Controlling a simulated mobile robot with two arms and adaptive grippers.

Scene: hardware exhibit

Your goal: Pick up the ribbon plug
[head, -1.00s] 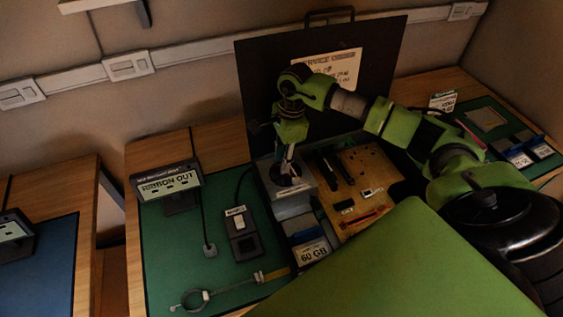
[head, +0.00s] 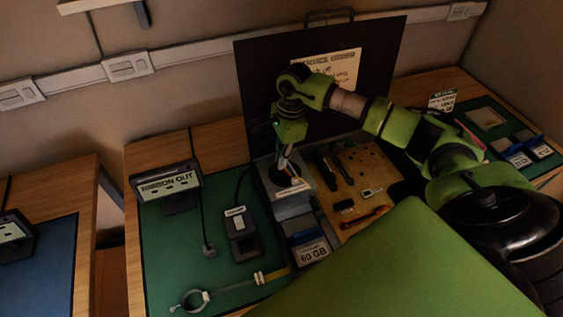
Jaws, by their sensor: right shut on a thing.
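My right gripper (head: 289,172) points down over a grey block (head: 292,205) with a dark round top. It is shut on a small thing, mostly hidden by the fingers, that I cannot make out. A dark stand with a label reading "RIBBON OUT" (head: 168,184) stands on the green mat to the left. A thin dark cord runs down beside it to a small grey plug-like end (head: 209,251) on the mat, apart from my gripper. I cannot tell whether this end is the ribbon plug. My left gripper is not in view.
A grey switch-like device (head: 242,237), a strap with a ring (head: 198,299) and a "60 GB" box (head: 313,253) lie near the block. A wooden board (head: 375,172) with small parts lies to the right. A black panel (head: 262,95) stands behind.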

